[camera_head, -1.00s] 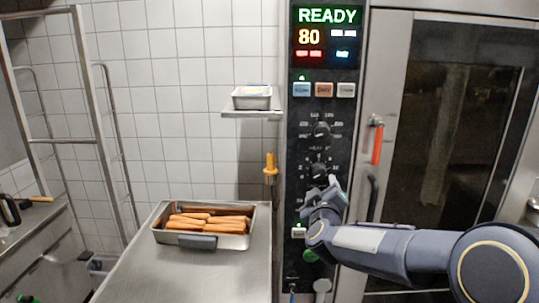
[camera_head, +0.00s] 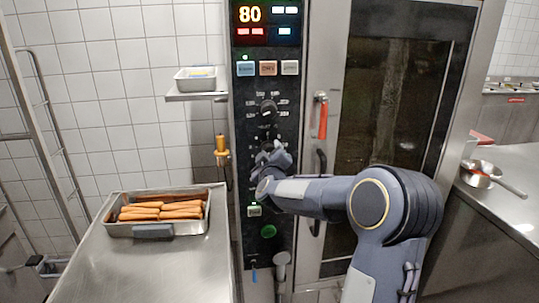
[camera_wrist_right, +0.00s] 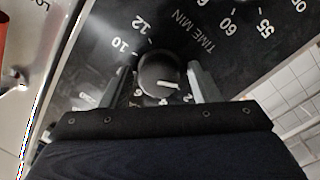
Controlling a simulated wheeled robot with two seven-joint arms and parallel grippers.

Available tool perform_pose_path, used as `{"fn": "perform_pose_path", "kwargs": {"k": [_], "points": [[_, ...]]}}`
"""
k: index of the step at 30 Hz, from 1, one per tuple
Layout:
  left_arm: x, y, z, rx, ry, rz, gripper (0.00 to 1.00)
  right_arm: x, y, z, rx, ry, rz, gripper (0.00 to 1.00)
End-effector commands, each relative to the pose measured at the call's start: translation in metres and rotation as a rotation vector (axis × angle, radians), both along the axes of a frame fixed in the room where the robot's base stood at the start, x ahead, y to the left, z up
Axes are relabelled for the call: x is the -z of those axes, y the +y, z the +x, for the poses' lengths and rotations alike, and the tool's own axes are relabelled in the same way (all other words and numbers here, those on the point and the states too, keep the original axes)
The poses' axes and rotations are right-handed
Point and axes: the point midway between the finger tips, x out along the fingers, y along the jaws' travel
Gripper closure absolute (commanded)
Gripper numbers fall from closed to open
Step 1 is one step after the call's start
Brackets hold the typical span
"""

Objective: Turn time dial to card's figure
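The oven's control panel (camera_head: 282,190) has an upper dial (camera_head: 268,108) and a lower dial, mostly hidden behind my right gripper (camera_head: 270,158). In the right wrist view, a round black knob (camera_wrist_right: 157,72) sits between the two fingers of my right gripper (camera_wrist_right: 165,84). The fingers are apart, one on each side, with a visible gap at the right finger. No readable card shows. My left gripper is out of view.
The display (camera_head: 265,20) shows 80. A tray of sausages (camera_head: 153,230) lies on the steel table at left. A small tray (camera_head: 196,80) sits on a wall shelf. A pan (camera_head: 480,175) stands on the right counter.

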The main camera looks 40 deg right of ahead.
Motion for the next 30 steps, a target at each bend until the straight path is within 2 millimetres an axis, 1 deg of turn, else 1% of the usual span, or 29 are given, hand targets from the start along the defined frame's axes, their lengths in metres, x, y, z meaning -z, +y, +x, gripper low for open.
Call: {"fn": "perform_pose_path", "kwargs": {"k": [1,7,14,20,30], "points": [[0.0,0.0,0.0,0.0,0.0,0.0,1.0,0.0,0.0001,-0.0001,0.0,0.0,0.0,0.52],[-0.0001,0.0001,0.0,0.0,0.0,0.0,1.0,-0.0004,-0.0001,-0.0003,0.001,-0.001,0.0,0.78],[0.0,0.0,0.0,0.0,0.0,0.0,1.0,-0.0009,-0.0004,-0.0004,0.001,-0.009,0.013,0.78],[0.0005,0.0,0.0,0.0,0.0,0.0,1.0,-0.0014,-0.0004,-0.0002,0.002,-0.047,0.08,0.78],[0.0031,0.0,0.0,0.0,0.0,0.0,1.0,-0.0022,-0.0005,-0.0004,0.004,-0.185,0.326,0.78]]}}
